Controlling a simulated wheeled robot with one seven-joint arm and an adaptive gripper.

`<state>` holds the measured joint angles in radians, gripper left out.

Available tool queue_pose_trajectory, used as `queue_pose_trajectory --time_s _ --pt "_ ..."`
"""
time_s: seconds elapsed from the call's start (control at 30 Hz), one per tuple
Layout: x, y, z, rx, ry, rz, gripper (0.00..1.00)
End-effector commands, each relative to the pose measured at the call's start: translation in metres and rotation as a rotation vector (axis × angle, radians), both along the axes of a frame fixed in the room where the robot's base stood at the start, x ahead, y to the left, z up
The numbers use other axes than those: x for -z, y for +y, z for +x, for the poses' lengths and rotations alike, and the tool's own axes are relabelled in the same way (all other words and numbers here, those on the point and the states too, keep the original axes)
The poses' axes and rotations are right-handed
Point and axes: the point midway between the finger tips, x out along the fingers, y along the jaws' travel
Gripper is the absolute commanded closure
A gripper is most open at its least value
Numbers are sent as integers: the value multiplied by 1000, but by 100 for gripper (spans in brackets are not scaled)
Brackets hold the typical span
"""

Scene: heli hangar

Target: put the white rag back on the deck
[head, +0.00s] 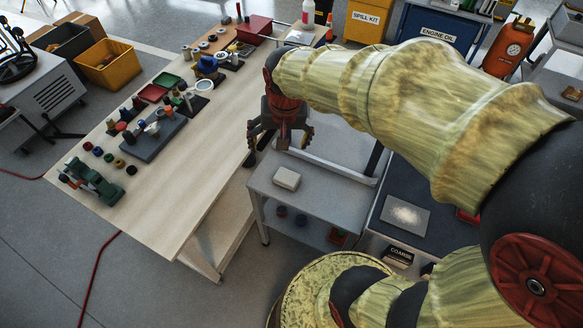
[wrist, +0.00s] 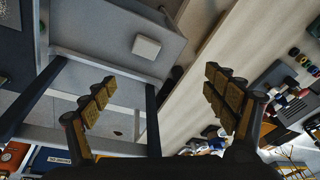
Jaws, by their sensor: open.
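The white rag (head: 286,178) looks like a small folded white block. It lies flat on the grey top deck (head: 318,196) of a small cart, near its left end. In the wrist view the rag (wrist: 146,47) shows beyond the fingertips, on the same grey deck (wrist: 105,30). My gripper (head: 281,140) is open and empty, with its fingers spread, above the far left end of the cart. In the wrist view my gripper (wrist: 160,78) has nothing between its fingers, and the rag is apart from them.
A long wooden table (head: 185,175) with tools, trays and jars stands left of the cart. A dark bench with a grey plate (head: 405,214) bearing white powder is at the right. The cart's lower shelf holds small items. Yellow and blue bins stand behind.

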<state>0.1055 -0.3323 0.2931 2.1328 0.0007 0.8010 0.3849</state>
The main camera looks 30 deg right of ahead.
Motion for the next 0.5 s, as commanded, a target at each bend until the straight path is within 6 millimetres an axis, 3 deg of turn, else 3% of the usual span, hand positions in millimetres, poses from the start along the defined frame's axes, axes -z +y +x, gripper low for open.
queue_pose_trajectory --time_s 0.03,0.2,0.4,0.5 --pt "-19 7 -16 -55 -37 -15 14" --pt "-59 27 -71 -247 -131 -72 14" --pt "-77 39 -120 -408 -209 -130 14" --pt "-79 41 -131 -449 -228 -146 14"
